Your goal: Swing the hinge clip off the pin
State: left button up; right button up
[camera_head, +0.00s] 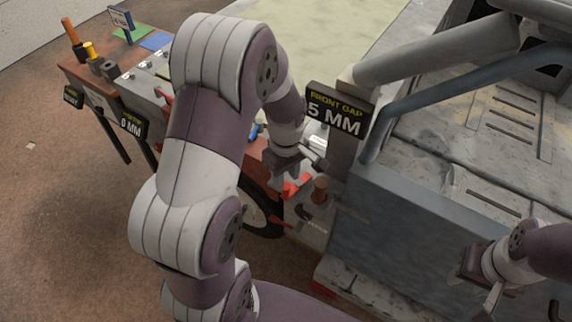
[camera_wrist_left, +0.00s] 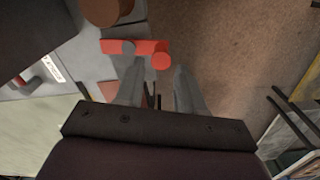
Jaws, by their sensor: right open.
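The red hinge clip (camera_wrist_left: 143,46) shows in the left wrist view as a flat bar with a round red end (camera_wrist_left: 161,61). In the head view red parts (camera_head: 296,187) show just below my left gripper (camera_head: 308,162). In the wrist view my left gripper (camera_wrist_left: 157,75) has its fingers apart, with the round red end near the gap between the tips. I cannot tell whether they touch it. A grey spot on the bar may be the pin or a fingertip. My right gripper (camera_head: 479,285) is open and empty beside the grey frame's front side.
A brown knob (camera_head: 321,187) stands close to the red parts. A "5 MM" sign (camera_head: 336,112) stands just behind my left gripper. A large grey-blue frame (camera_head: 420,235) fills the right. A bench (camera_head: 100,90) with small tools stands at the left.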

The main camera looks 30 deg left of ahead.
pick_arm(q)
notch_tip(320, 180, up, 8)
jog(key=shift+f+b, duration=0.25)
jog(key=shift+b, duration=0.2)
jog(key=s+d+f+m+b, duration=0.1)
jog(key=s+d+f+m, duration=0.1)
jog(key=m, duration=0.4)
jog(key=s+d+f+m+t+b, duration=0.1)
jog(key=s+d+f+m+b, duration=0.1)
jog(key=s+f+m, duration=0.3)
jog(key=s+d+m, duration=0.1)
jog(key=m, duration=0.1)
jog(key=shift+s+d+m, duration=0.15)
jog(key=shift+m, duration=0.15)
jog(key=shift+s, duration=0.1)
